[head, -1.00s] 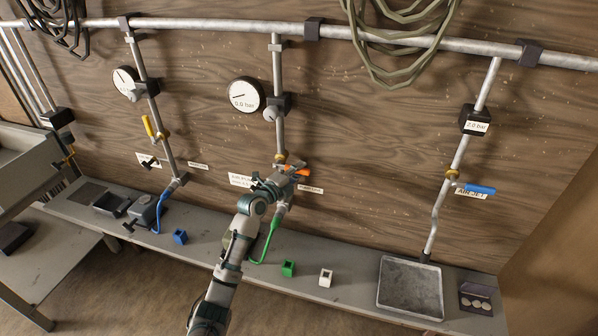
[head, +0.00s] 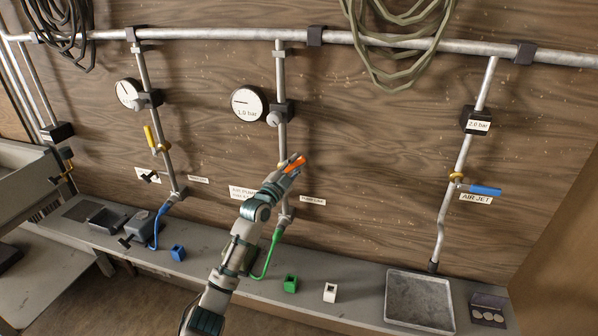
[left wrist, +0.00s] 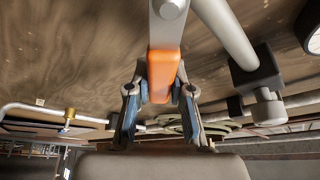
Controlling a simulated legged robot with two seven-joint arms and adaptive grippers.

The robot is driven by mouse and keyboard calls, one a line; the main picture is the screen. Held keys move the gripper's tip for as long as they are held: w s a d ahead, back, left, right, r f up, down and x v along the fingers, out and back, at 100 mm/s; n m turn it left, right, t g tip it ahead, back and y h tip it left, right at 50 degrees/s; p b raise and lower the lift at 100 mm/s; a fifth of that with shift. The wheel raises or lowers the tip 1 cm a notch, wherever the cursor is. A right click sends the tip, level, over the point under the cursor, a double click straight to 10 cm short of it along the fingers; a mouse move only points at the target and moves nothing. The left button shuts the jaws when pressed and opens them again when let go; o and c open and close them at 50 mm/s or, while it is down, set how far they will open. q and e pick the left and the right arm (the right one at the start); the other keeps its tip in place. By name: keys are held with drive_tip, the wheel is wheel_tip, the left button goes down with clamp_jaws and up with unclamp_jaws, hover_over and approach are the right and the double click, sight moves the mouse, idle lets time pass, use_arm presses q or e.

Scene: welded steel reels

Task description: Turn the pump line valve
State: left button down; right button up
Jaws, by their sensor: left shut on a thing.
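The orange valve handle (head: 294,163) is on the middle vertical pipe (head: 282,132), above a label partly readable as an air pump label. My left gripper (head: 291,170) is shut on this handle, which now slants up to the right. In the left wrist view the orange handle (left wrist: 163,66) lies between the two fingers of the gripper (left wrist: 162,92). The valve body is mostly hidden by the gripper and handle in the head view. The round gauge (head: 248,104) on this pipe reads 1.0 bar. My right gripper is not in view.
A yellow-handled valve (head: 151,138) is on the left pipe, and a blue-handled air jet valve (head: 484,190) is on the right pipe.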

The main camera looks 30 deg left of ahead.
use_arm(q)
drive_tip(key=shift+a+r+n+y+p, duration=0.2)
drive_tip(key=shift+a+n+y, duration=0.05)
drive_tip(key=shift+n, duration=0.35)
drive_tip(key=shift+a+r+n+y+p, duration=0.15)
drive_tip(key=shift+a+n+y, duration=0.1)
drive_tip(key=shift+n, duration=0.35)
drive_tip(key=n+y, duration=0.1)
drive_tip(key=n, duration=0.1)
drive_tip(key=a+r+n+t+y+p, duration=0.1)
drive_tip(key=shift+s+a+n+p, duration=0.2)
drive_tip(key=shift+n+p, duration=0.1)
drive_tip(key=shift+n, duration=0.1)
drive_tip(key=n, duration=0.1)
drive_tip(key=a+n+y+p, duration=0.1)
drive_tip(key=n, duration=0.1)
drive_tip(key=a+n+y+p, duration=0.1)
drive_tip(key=shift+s+r+n, duration=0.25)
drive_tip(key=shift+r+n, duration=0.05)
drive_tip(key=shift+r, duration=0.05)
drive_tip(key=shift+s+a+n+y+p, duration=0.2)
drive_tip(key=shift+a+n+y+p, duration=0.45)
drive_tip(key=shift+n, duration=0.65)
drive_tip(key=shift+a+y, duration=0.1)
drive_tip(key=shift+y, duration=0.15)
drive_tip(key=c, duration=1.2)
unclamp_jaws()
drive_tip(key=shift+o, duration=1)
drive_tip(key=shift+a, duration=0.1)
